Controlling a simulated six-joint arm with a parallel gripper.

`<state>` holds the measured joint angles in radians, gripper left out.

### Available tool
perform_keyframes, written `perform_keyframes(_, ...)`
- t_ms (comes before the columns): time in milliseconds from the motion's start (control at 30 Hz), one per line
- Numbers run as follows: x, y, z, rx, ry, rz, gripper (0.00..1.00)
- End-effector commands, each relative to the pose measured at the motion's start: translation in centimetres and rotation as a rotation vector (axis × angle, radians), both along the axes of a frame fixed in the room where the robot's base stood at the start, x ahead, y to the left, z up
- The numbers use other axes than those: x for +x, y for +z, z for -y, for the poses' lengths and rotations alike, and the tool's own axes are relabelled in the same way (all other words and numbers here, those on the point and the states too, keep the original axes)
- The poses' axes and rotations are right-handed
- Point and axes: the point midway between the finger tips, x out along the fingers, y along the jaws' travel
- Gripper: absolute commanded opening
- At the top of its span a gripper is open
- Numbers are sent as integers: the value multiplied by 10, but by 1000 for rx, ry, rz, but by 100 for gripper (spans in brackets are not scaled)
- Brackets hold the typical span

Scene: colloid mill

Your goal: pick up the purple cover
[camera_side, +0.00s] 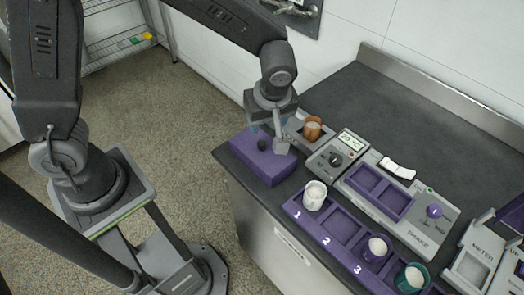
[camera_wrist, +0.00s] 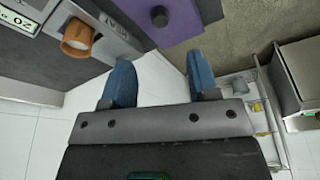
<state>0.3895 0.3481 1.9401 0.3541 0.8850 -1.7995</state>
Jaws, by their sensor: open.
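The purple cover (camera_side: 252,158) is a box-like block with a dark round knob (camera_side: 263,145) on top, at the left front corner of the dark counter. In the wrist view the cover (camera_wrist: 195,22) is cut by the top edge, with its knob (camera_wrist: 160,16) beyond my fingertips. My gripper (camera_side: 269,137) is open and points down over the cover, its fingers partly hiding the cover's top in the side view. The wrist view shows my gripper's blue fingers (camera_wrist: 160,60) apart with nothing between them; contact with the knob cannot be told.
An orange-brown cup (camera_side: 312,129) in a grey holder stands close behind the cover. A grey device with a dial (camera_side: 336,159) is to its right. A purple numbered rack (camera_side: 342,227) holds white, purple and green cups. The back of the counter (camera_side: 400,110) is clear.

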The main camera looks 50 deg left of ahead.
Motion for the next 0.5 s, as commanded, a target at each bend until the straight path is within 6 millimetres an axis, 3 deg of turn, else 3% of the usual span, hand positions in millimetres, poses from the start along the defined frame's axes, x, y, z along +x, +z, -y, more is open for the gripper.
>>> perform_keyframes(200,3,-37,-10,1,0,-3,55)
perform_keyframes(500,5,-61,-15,1,-2,-5,55)
